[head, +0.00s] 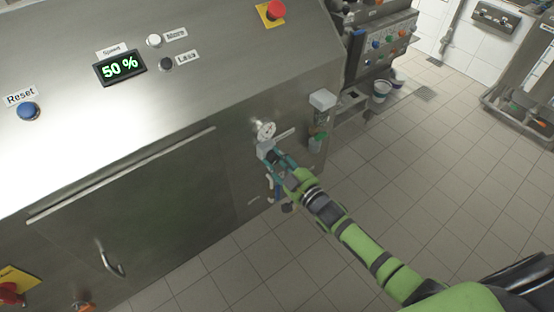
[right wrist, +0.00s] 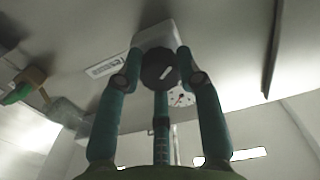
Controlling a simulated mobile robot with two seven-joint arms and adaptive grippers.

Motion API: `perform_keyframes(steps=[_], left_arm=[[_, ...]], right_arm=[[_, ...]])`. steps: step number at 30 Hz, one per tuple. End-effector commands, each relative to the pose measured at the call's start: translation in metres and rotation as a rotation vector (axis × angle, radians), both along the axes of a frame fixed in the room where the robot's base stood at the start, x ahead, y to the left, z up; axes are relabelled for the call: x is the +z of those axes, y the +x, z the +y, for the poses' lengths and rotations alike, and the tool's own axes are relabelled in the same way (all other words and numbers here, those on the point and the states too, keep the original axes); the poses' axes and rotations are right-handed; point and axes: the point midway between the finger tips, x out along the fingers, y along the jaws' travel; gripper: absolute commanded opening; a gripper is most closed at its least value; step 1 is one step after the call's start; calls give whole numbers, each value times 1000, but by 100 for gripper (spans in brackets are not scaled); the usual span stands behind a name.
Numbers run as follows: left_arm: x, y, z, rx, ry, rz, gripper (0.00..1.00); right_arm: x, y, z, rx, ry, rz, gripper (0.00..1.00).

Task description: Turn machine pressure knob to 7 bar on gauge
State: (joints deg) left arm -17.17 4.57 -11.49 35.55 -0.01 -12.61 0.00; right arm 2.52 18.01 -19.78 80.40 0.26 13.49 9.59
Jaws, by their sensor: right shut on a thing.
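The black pressure knob (right wrist: 160,68) sits on a grey block (right wrist: 155,36) on the machine front. In the right wrist view, the teal fingers of my right gripper (right wrist: 160,78) are closed around the knob. In the head view, my right gripper (head: 271,156) reaches the machine front just below the round white gauge (head: 265,130), and the knob is mostly hidden there. The gauge shows small in the right wrist view too (right wrist: 182,98), partly behind a finger. Its needle reading is too small to tell. My left gripper is not in view.
The steel machine (head: 140,180) has a 50 % speed display (head: 120,67), a blue reset button (head: 28,111) and a red emergency button (head: 275,9). A white box (head: 322,99) and green-topped bottle (head: 318,141) are right of the gauge.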

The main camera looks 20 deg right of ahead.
Motion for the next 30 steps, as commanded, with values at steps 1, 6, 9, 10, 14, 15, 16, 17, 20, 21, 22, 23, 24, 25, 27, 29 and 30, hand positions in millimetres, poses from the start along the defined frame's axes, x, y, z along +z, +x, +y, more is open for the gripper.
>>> perform_keyframes(steps=[1, 6, 9, 10, 14, 15, 16, 17, 20, 21, 22, 23, 24, 25, 27, 29, 30], left_arm=[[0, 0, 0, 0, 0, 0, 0], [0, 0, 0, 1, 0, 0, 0], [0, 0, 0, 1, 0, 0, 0], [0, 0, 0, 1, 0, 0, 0], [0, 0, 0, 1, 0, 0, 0], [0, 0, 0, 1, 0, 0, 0], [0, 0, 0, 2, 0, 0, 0], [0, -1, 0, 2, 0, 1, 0], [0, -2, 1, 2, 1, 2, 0], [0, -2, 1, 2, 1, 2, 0], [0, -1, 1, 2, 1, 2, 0], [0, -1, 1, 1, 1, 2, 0], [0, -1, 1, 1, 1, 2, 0], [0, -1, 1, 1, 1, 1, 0], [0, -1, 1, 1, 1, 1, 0], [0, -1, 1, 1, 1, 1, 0], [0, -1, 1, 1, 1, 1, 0]], right_arm=[[-4, -1, 0, 0, -3, 9, 4], [-4, -1, 0, 0, -4, 9, 40], [-4, -1, 0, 0, -4, 8, 60], [-4, -1, 0, 0, -4, 7, 60], [-2, -1, 0, 0, -3, 4, 60], [-2, -1, 0, 0, -4, 4, 60], [-2, -1, 0, 0, -3, 3, 60], [-2, -1, 0, 0, -3, 3, 60], [-2, -5, -1, 0, -2, 4, 60], [-3, -8, -3, 0, -3, 5, 60], [-3, -12, -4, 0, -3, 5, 60], [-3, -16, -5, 0, -3, 5, 60], [-3, -23, -8, 0, -3, 6, 60], [-3, -28, -10, 0, -3, 6, 60], [-4, -42, -15, 0, -3, 9, 60], [-3, -55, -19, 0, -4, 8, 60], [-4, -63, -23, 0, -4, 8, 60]])
